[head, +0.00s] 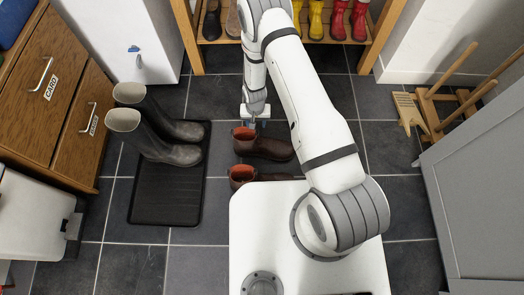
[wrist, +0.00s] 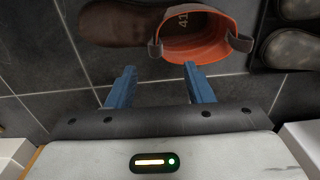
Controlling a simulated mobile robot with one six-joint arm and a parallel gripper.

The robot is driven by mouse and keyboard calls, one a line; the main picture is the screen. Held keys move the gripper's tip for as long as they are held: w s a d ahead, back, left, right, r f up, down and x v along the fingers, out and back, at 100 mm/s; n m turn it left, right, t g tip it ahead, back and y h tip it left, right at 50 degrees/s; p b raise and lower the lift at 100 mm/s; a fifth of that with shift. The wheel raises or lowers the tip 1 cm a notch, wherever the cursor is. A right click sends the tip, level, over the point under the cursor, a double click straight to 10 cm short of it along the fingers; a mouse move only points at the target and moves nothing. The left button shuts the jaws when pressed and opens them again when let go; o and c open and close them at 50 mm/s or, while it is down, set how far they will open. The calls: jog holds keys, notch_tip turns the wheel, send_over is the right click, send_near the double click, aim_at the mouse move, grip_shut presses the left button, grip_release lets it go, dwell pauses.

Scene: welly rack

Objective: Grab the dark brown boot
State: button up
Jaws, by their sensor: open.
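A dark brown ankle boot with an orange lining (head: 266,145) stands on the floor tiles in front of my base. A second dark brown boot (head: 241,175) is nearer, partly hidden by my base. In the wrist view one brown boot (wrist: 120,24) lies across the top, its orange opening and side pull tabs facing the camera. My gripper (wrist: 158,80) is open, its two blue fingers apart and empty, pointing toward the boot's opening end. A gap of tile shows between the fingertips and the boot. In the head view my gripper (head: 256,113) is just beyond the farther brown boot.
Tall grey wellies (head: 165,135) stand on a black boot tray (head: 165,205) at the left, also at the wrist view's top right. A wooden rack (head: 362,60) with red and yellow boots stands at the back. A wooden boot jack (head: 408,112) is at right. Tiles right of the boots are clear.

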aim_at(258, 135)
jog(key=f, duration=0.2)
jog(key=f+b, duration=0.1)
jog(key=f, duration=0.1)
jog(key=shift+s, duration=0.3)
jog(key=f, duration=0.1)
jog(key=f+b, duration=0.1)
jog(key=f, duration=0.1)
jog(key=s+f+b, duration=0.1)
jog(key=shift+d+f, duration=0.15)
jog(key=shift+d, duration=0.25)
jog(key=shift+f, duration=0.35)
jog(key=shift+c, duration=0.2)
grip_shut()
jog(key=shift+r, duration=0.1)
